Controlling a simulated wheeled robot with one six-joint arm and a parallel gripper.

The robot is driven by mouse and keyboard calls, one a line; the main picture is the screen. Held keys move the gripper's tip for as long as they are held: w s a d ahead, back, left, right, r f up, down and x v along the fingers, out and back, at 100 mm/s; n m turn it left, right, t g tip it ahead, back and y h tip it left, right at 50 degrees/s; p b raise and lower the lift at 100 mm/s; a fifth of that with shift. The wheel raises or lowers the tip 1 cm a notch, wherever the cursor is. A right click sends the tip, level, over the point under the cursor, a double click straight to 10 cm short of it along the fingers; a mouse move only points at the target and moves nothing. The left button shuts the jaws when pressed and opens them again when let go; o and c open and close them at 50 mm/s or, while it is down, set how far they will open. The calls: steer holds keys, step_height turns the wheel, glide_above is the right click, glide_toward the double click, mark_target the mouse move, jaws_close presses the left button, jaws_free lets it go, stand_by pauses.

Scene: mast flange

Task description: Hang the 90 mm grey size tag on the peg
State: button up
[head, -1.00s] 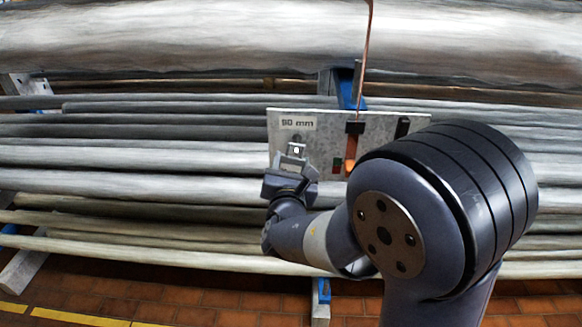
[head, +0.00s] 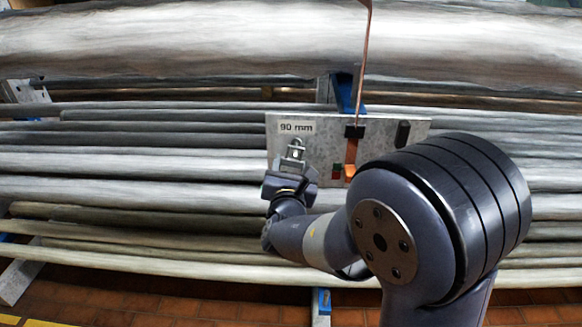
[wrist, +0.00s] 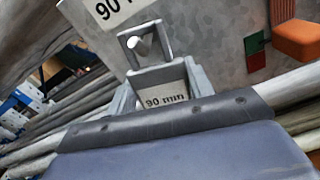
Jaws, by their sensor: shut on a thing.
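The grey size tag (wrist: 166,97) is marked 90 mm and has a square open loop at its top. My gripper (wrist: 158,90) is shut on it, with a finger on each side. In the wrist view, a pale peg tip (wrist: 144,45) shows inside the loop opening; I cannot tell how far it passes through. In the head view, the tag (head: 294,151) stands upright in my gripper (head: 291,166), in front of the board (head: 333,128), just below its 90 mm label (head: 296,127).
The board carries an orange hook-like part (head: 351,165), a small red and green part (head: 337,171) and a black part (head: 402,133) right of the tag. A copper-coloured rod (head: 364,60) rises above it. Long grey bars (head: 130,160) fill the rack behind.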

steer(key=o, duration=1)
steer(key=shift+o, duration=0.2)
steer(key=shift+s, duration=0.1)
steer(key=s+b, duration=0.2)
steer(key=s, duration=0.8)
steer(key=shift+s+a, duration=0.2)
steer(key=shift+s, duration=0.1)
steer(key=w, duration=0.3)
steer(key=w+p, duration=0.1)
steer(key=w, duration=0.3)
steer(key=w+p, duration=0.1)
steer(key=w, duration=0.3)
steer(key=shift+d, duration=0.25)
steer(key=shift+s+a+r+p, duration=0.1)
steer(key=shift+s+r+p, duration=0.15)
steer(key=shift+p, duration=0.3)
